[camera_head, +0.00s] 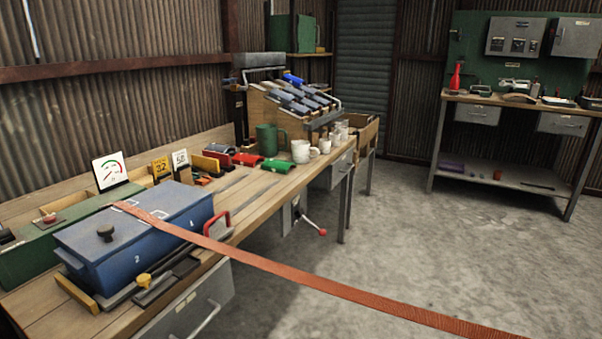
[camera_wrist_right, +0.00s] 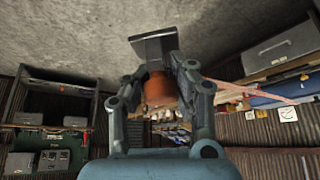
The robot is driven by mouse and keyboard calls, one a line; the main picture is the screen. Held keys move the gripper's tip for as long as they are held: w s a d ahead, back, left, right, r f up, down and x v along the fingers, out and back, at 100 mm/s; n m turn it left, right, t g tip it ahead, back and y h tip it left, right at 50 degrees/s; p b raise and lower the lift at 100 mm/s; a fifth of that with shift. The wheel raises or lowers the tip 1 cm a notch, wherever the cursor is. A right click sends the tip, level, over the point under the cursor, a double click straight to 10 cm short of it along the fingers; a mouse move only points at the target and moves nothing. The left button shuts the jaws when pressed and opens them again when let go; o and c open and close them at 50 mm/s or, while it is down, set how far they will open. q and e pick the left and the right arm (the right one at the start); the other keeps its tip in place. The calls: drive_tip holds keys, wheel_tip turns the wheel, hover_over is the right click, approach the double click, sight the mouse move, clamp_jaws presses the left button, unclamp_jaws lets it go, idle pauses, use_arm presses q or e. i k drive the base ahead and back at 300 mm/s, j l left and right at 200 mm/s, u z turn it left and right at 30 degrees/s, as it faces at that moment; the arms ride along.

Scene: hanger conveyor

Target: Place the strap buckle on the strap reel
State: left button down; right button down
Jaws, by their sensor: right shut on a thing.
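In the right wrist view my right gripper (camera_wrist_right: 161,82) is shut on the strap buckle, a dark grey plate (camera_wrist_right: 154,46) with an orange-brown part (camera_wrist_right: 158,92) between the fingers. The plate sticks out past the fingertips. In the head view a long orange-red strap (camera_head: 300,282) runs across the blue lidded box (camera_head: 165,222) on the bench and off over the floor to the lower right. Its far end lies on the box lid. The strap also shows in the right wrist view (camera_wrist_right: 262,90). I cannot pick out the strap reel for sure. Neither gripper shows in the head view.
The wooden workbench (camera_head: 240,205) holds a red handle (camera_head: 217,222), a green mug (camera_head: 270,139), white cups (camera_head: 301,151) and a rack of blue-grey pieces (camera_head: 295,97). A second bench (camera_head: 520,104) stands far right. The concrete floor (camera_head: 440,240) between is clear.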

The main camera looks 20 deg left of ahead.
sight(90, 204)
drive_tip(key=i+l+u, duration=0.1)
drive_tip(key=i, duration=0.55)
drive_tip(key=i+l+u, duration=0.1)
drive_tip(key=i, duration=0.55)
drive_tip(key=i+j+u, duration=0.1)
drive_tip(key=u, duration=0.35)
drive_tip(key=i+u, duration=0.3)
drive_tip(key=u, duration=0.15)
drive_tip(key=i+l+u, duration=0.1)
drive_tip(key=u, duration=0.35)
drive_tip(key=i+l+u, duration=0.15)
drive_tip(key=i+u, duration=0.15)
drive_tip(key=u, duration=0.15)
